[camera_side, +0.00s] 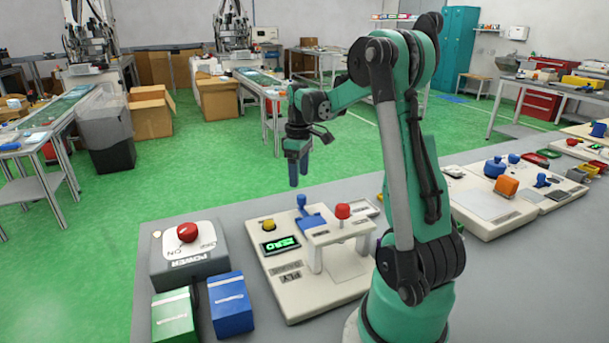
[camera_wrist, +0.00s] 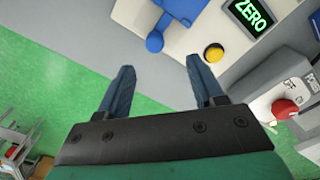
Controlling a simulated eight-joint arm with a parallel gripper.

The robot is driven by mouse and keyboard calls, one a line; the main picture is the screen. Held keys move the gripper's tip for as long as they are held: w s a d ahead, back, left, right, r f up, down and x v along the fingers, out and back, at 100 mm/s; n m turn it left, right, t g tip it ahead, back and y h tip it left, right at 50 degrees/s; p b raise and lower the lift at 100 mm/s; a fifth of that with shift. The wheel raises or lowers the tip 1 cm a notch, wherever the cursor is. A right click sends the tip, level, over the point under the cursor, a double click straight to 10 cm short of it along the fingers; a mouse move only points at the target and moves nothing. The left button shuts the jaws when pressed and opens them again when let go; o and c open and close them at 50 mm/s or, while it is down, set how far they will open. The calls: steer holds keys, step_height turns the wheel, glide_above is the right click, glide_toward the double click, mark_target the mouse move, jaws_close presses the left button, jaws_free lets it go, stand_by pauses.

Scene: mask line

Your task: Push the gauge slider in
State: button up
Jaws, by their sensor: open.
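The gauge panel (camera_side: 330,275) is a cream block on the bench with a green ZERO display (camera_side: 281,244); the display also shows in the wrist view (camera_wrist: 250,15). A blue slider (camera_side: 314,221) with an upright round-ended handle sits at the panel's far side. In the wrist view, the blue slider's knob (camera_wrist: 155,42) shows just beyond my fingertips, with its body cut by the top edge. My gripper (camera_side: 298,184) points down above the slider, apart from it. Its two blue fingers are spread with nothing between them, also in the wrist view (camera_wrist: 160,72).
The panel carries a yellow button (camera_side: 267,224) and a red knob (camera_side: 343,211) over a white bridge. A grey power box (camera_side: 185,262) with a red button stands left. Green (camera_side: 174,317) and blue (camera_side: 231,305) boxes stand in front. Floor lies beyond the bench edge.

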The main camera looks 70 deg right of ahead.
mark_target(301, 196)
steer(key=shift+s+d+f, duration=0.15)
steer(key=shift+d+f, duration=0.15)
steer(key=shift+d, duration=0.05)
steer(key=shift+f, duration=2.65)
jaws_close()
steer(key=shift+a, duration=0.1)
